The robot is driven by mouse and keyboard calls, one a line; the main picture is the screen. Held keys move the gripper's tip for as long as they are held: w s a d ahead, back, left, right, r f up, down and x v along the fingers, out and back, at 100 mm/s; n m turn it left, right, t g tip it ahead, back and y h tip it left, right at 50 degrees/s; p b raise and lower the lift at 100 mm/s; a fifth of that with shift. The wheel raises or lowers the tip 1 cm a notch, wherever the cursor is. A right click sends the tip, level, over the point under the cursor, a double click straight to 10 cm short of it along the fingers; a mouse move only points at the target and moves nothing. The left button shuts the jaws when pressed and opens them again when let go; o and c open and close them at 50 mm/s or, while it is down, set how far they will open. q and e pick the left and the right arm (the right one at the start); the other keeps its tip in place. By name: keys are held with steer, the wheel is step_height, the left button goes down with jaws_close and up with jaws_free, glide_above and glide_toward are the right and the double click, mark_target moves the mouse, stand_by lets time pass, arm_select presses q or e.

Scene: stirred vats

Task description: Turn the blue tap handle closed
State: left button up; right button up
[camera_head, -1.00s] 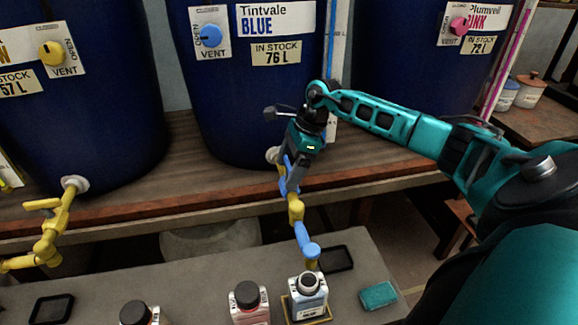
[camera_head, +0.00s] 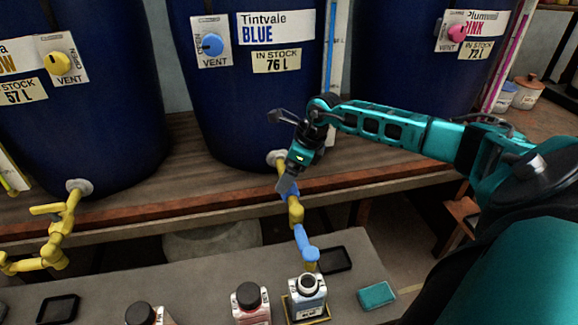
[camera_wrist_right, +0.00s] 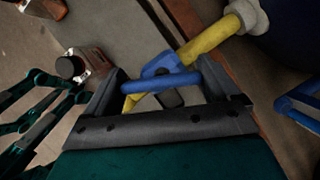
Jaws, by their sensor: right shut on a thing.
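The blue tap's pipe (camera_head: 295,210) leaves the low front of the Tintvale BLUE vat (camera_head: 262,110) in yellow and blue sections. My right gripper (camera_head: 287,185) is at its upper part and hides much of the handle in the head view. In the right wrist view the blue handle (camera_wrist_right: 175,82) is a bar spanning between the two fingers of my right gripper (camera_wrist_right: 162,90), which is shut on it. The yellow tap body (camera_wrist_right: 208,38) runs behind it to the vat. The left gripper does not show.
Below the spout, a bottle (camera_head: 308,296) stands on a yellow-edged tray beside another dark-capped bottle (camera_head: 250,303). A teal sponge (camera_head: 376,295) and a black dish (camera_head: 335,260) lie nearby. The yellow tap (camera_head: 56,235) is at left.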

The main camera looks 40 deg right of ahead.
steer(key=m+h+p, duration=0.1)
steer(key=m, duration=0.2)
steer(key=shift+r+m+t, duration=0.1)
steer(key=shift+m+t, duration=0.2)
steer(key=shift+m, duration=0.1)
steer(key=m+h+p, duration=0.1)
steer(key=m, duration=0.1)
steer(key=shift+m, duration=0.3)
steer(key=m+h, duration=0.2)
steer(key=m, duration=0.2)
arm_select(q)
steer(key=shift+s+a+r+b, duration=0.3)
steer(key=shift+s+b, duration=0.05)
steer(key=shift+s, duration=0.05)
arm_select(e)
steer(key=shift+m+h, duration=0.4)
steer(key=shift+m, duration=0.7)
steer(key=o, duration=0.8)
